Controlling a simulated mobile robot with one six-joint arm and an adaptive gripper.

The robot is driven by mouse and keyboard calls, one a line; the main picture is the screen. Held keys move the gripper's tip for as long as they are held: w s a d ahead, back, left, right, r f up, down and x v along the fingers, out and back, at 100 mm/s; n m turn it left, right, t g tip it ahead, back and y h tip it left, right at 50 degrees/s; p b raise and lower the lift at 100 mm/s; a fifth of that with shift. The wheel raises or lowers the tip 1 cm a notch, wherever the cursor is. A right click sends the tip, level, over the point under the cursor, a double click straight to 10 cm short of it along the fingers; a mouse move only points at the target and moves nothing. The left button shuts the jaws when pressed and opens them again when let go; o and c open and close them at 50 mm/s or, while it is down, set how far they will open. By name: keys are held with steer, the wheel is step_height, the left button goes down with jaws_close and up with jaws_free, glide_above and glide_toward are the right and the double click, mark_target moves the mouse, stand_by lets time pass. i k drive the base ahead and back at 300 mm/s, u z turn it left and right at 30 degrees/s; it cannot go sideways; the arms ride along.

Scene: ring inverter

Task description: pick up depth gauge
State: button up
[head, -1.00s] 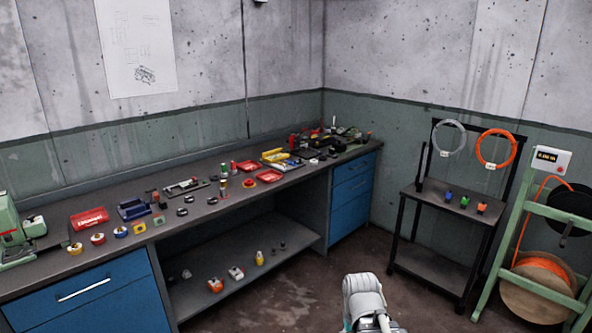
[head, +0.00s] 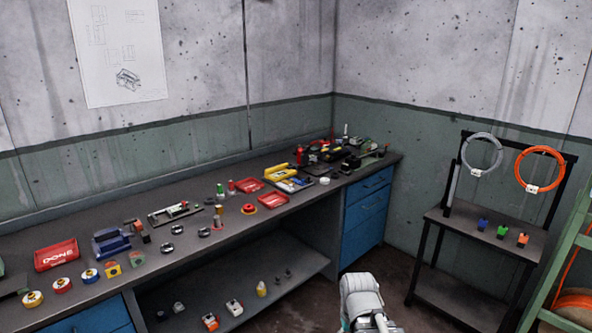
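A long dark workbench (head: 282,211) runs along the wall with many small tools on it. I cannot tell for certain which one is the depth gauge. A long metal measuring-type tool (head: 175,213) lies on a dark base near the middle of the bench. More dark tools (head: 340,157), too small to make out, are crowded at the far right end. A white-grey part of my arm (head: 362,302) shows at the bottom, in front of the bench and apart from it. My gripper's fingers are not visible.
A red tray marked DONE (head: 56,254) and a blue vise-like block (head: 110,241) stand at the left. Red trays (head: 272,199) and a yellow case (head: 280,173) are farther along. A black rack (head: 480,222) with wire coils stands right. Floor is open between bench and rack.

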mark_target(345, 168)
steer(key=z, duration=0.05)
steer(key=i, duration=3.15)
steer(key=u, duration=0.1)
